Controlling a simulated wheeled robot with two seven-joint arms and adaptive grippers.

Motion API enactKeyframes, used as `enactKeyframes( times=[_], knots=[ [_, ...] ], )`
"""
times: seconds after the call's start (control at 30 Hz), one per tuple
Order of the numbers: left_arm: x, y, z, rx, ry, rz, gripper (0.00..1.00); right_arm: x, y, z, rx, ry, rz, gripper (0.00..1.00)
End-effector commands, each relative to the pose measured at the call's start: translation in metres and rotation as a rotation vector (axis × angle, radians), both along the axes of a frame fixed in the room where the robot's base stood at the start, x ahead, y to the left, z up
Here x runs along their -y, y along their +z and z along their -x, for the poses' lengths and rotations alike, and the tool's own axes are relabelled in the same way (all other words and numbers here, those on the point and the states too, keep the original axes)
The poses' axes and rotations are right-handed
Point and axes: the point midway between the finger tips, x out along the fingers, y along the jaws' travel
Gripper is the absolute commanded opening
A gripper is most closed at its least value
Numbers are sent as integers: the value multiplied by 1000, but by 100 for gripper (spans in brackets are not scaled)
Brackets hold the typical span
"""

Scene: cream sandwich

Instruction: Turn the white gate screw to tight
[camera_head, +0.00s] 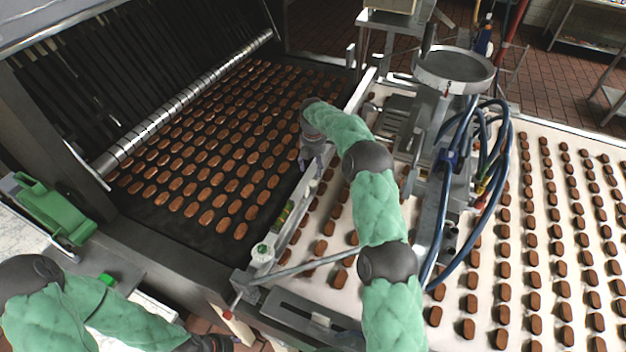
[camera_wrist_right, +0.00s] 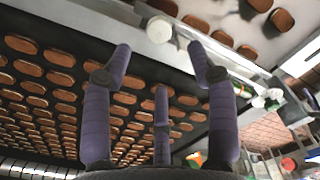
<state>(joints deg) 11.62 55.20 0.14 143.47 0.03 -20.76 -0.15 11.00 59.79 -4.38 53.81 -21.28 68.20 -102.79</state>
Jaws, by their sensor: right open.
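A white round screw head (camera_wrist_right: 159,29) shows at the top of the right wrist view, on the edge rail beside the oven belt. My right gripper (camera_wrist_right: 159,60) is open, with its fingers spread below the screw head in that picture and nothing between them. In the head view the right gripper (camera_head: 313,160) hangs over the rail between the dark belt and the white belt. The screw is not clear there beside the fingers. My left gripper (camera_head: 215,343) is low in the head view, partly cut off, and its fingers cannot be made out.
The dark oven belt (camera_head: 160,222) carries rows of brown biscuits, left of the rail. The white belt (camera_head: 514,260) with more biscuits lies right. A white knob with a green top (camera_head: 262,252) stands at the rail's near end. Blue hoses (camera_head: 497,200) hang right of my right arm.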

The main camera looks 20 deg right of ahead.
Motion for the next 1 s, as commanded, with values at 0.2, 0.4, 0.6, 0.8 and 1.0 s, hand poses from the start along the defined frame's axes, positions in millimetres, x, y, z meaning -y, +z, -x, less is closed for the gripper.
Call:
enactKeyframes(
  times=[0.2,0.4,0.6,0.8,1.0],
  knots=[
    [0,6,0,1,0,0,40,0,-41,1,-3,0,-1,58],
    [0,10,0,1,0,0,40,0,-69,0,-2,-1,-1,58],
    [0,11,0,1,0,0,40,0,-83,0,0,-1,-1,58],
    [0,11,0,1,0,0,40,0,-85,0,0,0,-1,58],
    [0,11,0,1,0,0,40,0,-85,0,0,0,-1,33]
  ],
)
